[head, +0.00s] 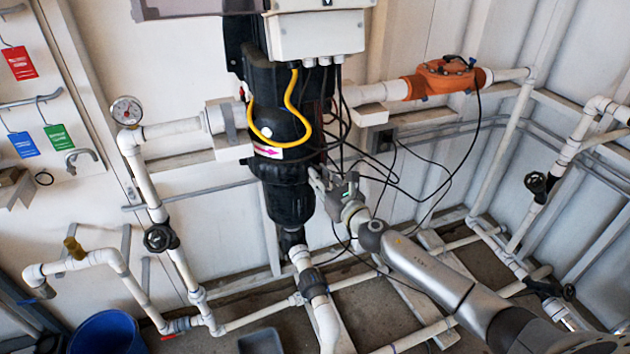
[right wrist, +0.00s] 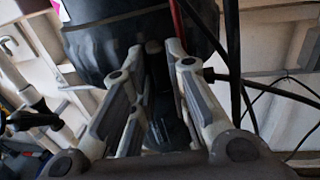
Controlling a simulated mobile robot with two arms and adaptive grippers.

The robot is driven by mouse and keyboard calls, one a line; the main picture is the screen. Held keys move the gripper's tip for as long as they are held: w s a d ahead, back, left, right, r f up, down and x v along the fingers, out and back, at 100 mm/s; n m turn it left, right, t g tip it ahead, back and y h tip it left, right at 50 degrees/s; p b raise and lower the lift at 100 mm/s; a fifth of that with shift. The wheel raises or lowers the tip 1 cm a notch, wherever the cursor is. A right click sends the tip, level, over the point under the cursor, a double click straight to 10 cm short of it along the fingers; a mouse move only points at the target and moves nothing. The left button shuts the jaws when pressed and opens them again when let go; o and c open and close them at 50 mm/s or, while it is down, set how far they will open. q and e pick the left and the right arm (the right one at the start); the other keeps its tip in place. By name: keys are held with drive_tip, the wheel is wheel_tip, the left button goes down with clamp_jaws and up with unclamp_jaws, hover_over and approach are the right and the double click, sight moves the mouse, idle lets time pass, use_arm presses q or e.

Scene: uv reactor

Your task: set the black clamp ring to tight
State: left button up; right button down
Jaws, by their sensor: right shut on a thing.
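The black clamp ring (head: 276,172) sits around the black reactor body (head: 272,100), just below the white label with a pink arrow. In the right wrist view the dark ribbed ring (right wrist: 105,45) fills the top. My right gripper (head: 320,181) is at the right side of the ring. In the right wrist view its fingertips (right wrist: 160,47) close around a narrow dark piece at the ring, likely its handle; the fingers hide most of it. I cannot tell the ring's setting. My left gripper is not in view.
Black cables (head: 385,165) hang close to my right gripper, and a yellow cable (head: 292,105) loops over the body. An orange fitting (head: 440,78) is at upper right. A blue bucket (head: 107,333) stands at lower left.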

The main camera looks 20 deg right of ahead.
drive_tip(key=c, duration=1.5)
unclamp_jaws()
drive_tip(key=shift+w+d+r, duration=0.15)
drive_tip(key=shift+d+r, duration=0.05)
drive_tip(key=shift+d, duration=0.5)
drive_tip(key=shift+a, duration=0.25)
drive_tip(key=s, duration=0.4)
drive_tip(key=s+d, duration=0.1)
drive_tip(key=s, duration=0.7)
drive_tip(key=shift+d+f, duration=0.2)
drive_tip(key=shift+d, duration=0.1)
